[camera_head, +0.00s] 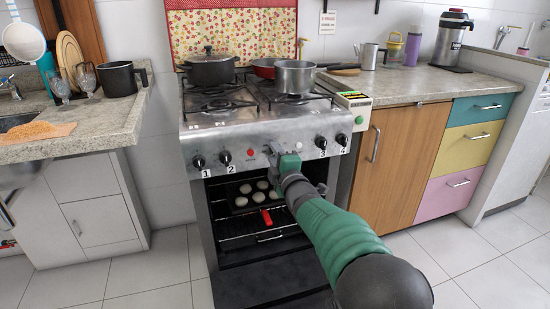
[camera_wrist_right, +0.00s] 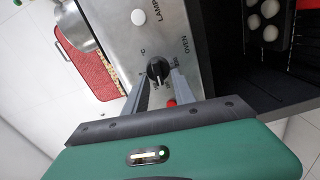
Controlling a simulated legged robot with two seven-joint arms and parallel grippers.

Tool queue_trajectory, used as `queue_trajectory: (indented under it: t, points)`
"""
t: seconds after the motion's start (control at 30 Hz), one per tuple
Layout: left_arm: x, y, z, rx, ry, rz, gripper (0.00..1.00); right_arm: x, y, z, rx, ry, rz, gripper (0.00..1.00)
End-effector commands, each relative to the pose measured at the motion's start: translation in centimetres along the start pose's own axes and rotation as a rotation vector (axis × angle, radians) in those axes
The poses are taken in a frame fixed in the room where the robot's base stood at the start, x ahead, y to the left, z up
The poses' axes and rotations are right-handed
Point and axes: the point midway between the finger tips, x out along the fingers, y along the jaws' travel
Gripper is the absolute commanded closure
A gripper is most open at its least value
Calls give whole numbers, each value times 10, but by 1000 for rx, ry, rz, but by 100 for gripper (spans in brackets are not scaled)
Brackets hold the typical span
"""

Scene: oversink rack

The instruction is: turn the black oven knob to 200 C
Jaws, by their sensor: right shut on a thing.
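The black oven knob (camera_wrist_right: 157,68) shows in the right wrist view on the steel panel, near the printed word OVEN. My right gripper (camera_wrist_right: 160,80) has one finger on each side of the knob and is shut on it. In the head view my right gripper (camera_head: 275,149) is at the middle of the stove's front panel (camera_head: 213,141), and the oven knob is hidden behind it. The setting at the knob's pointer is too small to read. My left gripper is not in view.
Black burner knobs flank the gripper, numbered 1 (camera_head: 198,161), 2 (camera_head: 228,157), 3 (camera_head: 320,141) and 4 (camera_head: 341,138). A red button (camera_head: 250,153) is close on the left. The oven below is open, with a tray of pale round pieces (camera_head: 246,188) and a red-handled item (camera_head: 266,217).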

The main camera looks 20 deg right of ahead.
Motion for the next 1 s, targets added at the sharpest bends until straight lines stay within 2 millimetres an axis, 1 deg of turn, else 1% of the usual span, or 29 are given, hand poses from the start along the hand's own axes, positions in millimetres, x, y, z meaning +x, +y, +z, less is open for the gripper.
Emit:
queue_trajectory:
  t: [0.03, 0.37, 0.7, 1.0]
  points:
    - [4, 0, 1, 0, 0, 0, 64, 0, -10, -1, -42, 1, -14, 100]
    - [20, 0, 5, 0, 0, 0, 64, 0, -15, 0, -356, 3, -14, 100]
    - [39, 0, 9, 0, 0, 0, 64, 0, -19, 3, -669, 3, -13, 100]
    - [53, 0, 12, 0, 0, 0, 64, 0, -20, 5, -875, 4, -14, 100]
